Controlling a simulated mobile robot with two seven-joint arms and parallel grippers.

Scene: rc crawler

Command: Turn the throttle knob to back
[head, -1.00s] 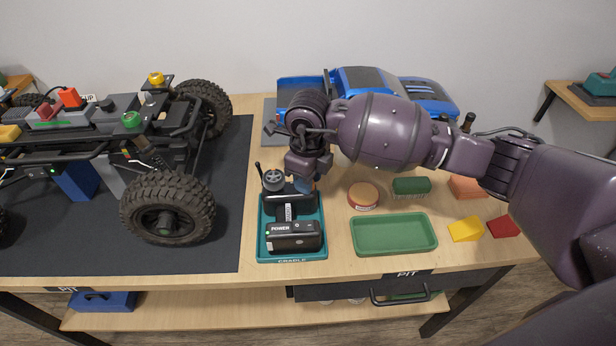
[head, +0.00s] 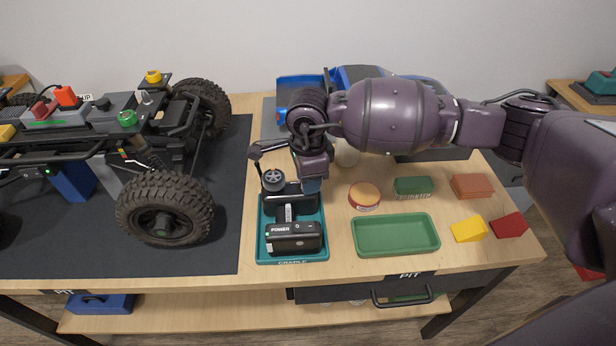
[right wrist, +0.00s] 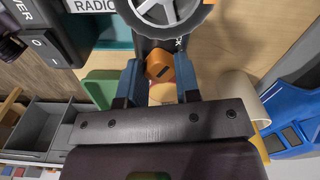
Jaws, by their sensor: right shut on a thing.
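The black radio transmitter (head: 290,200) stands upright in the teal cradle (head: 262,250), with its grey-spoked steering wheel (head: 272,179) on the left side. The wheel also shows at the top of the right wrist view (right wrist: 168,8). The orange throttle knob (right wrist: 160,66) has a dark slot mark on its face. My right gripper (right wrist: 160,80) is shut on the knob, one blue finger on each side. In the head view my right gripper (head: 312,186) reaches down at the transmitter's right side and hides the knob. My left gripper is not in view.
A black POWER box (head: 293,238) sits at the front of the cradle. A green tray (head: 395,235), a round orange-topped tin (head: 364,196) and a green block (head: 412,187) lie to the right. The crawler (head: 165,210) stands on the dark mat at left. A blue truck body (head: 300,88) is behind my arm.

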